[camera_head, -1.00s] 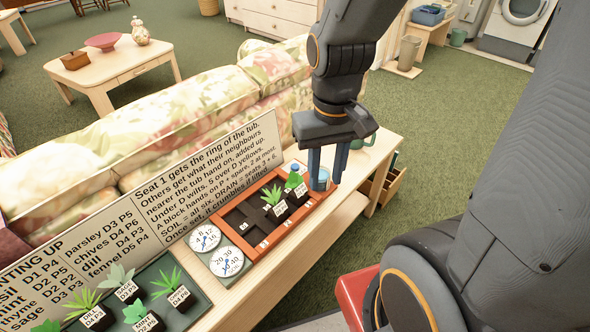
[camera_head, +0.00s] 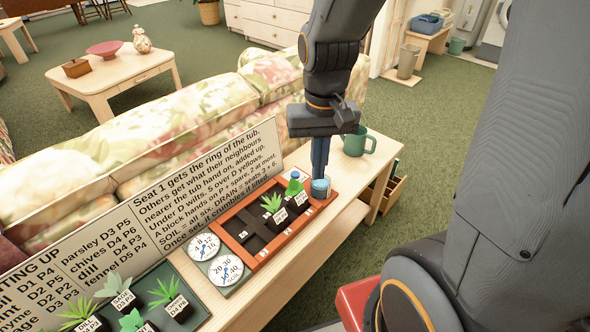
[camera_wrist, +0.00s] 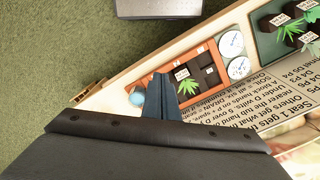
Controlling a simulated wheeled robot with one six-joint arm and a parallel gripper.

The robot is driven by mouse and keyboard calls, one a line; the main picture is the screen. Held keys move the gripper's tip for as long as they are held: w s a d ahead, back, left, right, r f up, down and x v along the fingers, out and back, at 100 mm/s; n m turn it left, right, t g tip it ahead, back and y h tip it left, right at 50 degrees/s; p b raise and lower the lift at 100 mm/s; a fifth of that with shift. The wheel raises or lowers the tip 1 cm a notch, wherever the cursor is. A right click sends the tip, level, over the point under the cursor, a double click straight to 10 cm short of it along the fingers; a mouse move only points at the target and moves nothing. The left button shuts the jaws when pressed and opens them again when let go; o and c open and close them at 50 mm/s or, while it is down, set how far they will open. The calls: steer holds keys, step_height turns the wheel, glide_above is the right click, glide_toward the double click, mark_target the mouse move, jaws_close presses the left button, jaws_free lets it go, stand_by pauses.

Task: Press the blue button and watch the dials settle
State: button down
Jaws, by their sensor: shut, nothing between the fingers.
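In the head view, a brown-orange planter tray (camera_head: 262,222) lies on the table with labelled plant blocks (camera_head: 278,212) in its right cells. A round pale blue piece (camera_head: 320,188) sits at its right end, and a small blue knob (camera_head: 295,175) is behind the end plant. I cannot tell which is the button. My gripper (camera_head: 320,174) is shut and empty, pointing down, its tips close to the pale blue piece; contact is unclear. In the wrist view the pale blue piece (camera_wrist: 137,97) is beside the fingers. Two white dials (camera_head: 204,246) (camera_head: 226,270) with blue needles are left of the tray.
A printed sign (camera_head: 210,180) stands behind the tray. A dark green tray (camera_head: 195,300) with potted herbs is at lower left. A green mug (camera_head: 357,143) stands behind my gripper. A floral sofa (camera_head: 190,105) is behind the table. Green carpet (camera_head: 430,120) is clear on the right.

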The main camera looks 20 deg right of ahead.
steer(key=w+d+f+m+b, duration=0.1)
steer(key=w+f+m, duration=0.15)
steer(key=w, duration=0.45)
steer(key=w+f+m+b, duration=0.1)
steer(key=w+f+m, duration=0.15)
steer(key=w, duration=0.45)
steer(key=m+b, duration=0.3)
steer(key=m, duration=0.2)
glide_above(295, 174)
step_height(295, 174, down, 6)
step_height(295, 174, down, 14)
steer(key=shift+f+p, duration=0.1)
steer(key=shift+p, duration=0.45)
